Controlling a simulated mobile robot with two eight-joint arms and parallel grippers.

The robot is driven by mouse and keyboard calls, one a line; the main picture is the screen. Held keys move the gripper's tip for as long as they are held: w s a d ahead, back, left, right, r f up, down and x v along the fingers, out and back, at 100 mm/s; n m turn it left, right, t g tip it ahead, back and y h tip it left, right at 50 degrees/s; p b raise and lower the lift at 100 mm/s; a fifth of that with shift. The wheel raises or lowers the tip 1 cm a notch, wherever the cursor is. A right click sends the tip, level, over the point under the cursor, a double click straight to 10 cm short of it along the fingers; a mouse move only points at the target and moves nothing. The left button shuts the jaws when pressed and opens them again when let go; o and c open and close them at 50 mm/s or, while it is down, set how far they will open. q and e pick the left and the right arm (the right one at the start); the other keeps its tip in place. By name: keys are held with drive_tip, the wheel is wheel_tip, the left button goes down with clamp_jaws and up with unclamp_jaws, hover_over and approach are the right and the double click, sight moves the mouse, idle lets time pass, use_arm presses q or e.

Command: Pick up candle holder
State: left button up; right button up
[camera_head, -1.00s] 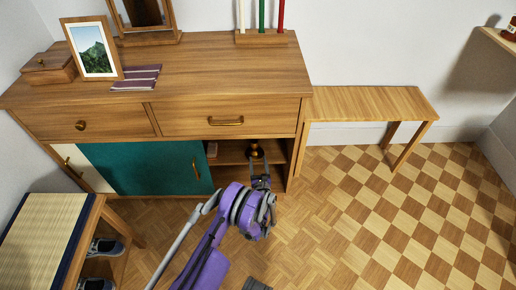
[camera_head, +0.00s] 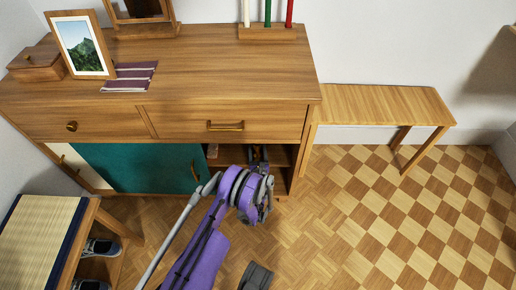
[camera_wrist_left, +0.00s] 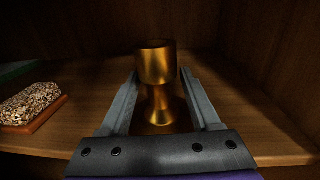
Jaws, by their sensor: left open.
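The candle holder (camera_wrist_left: 157,65) is a brass-coloured piece with a cup on a narrow stem, standing upright on the wooden shelf inside the cabinet. In the left wrist view my left gripper (camera_wrist_left: 160,85) is open, with one finger on each side of the candle holder's stem and lower cup. I cannot tell whether the fingers touch it. In the head view the left gripper (camera_head: 258,158) reaches into the cabinet's open right part and mostly hides the candle holder. The right gripper is not identifiable in view.
The cabinet (camera_head: 265,85) has a teal sliding door (camera_head: 140,167) left of the opening. On the shelf, a speckled block on a brown base (camera_wrist_left: 32,105) lies left of the gripper. A bench (camera_head: 380,104) stands at right. The checkered floor (camera_head: 400,215) is clear.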

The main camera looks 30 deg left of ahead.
use_arm(q)
drive_tip(key=shift+s+r, duration=0.15)
drive_tip(key=shift+s, duration=0.05)
drive_tip(key=shift+c, duration=0.6)
drive_tip(key=shift+d, duration=0.1)
clamp_jaws()
drive_tip(key=shift+r, duration=0.1)
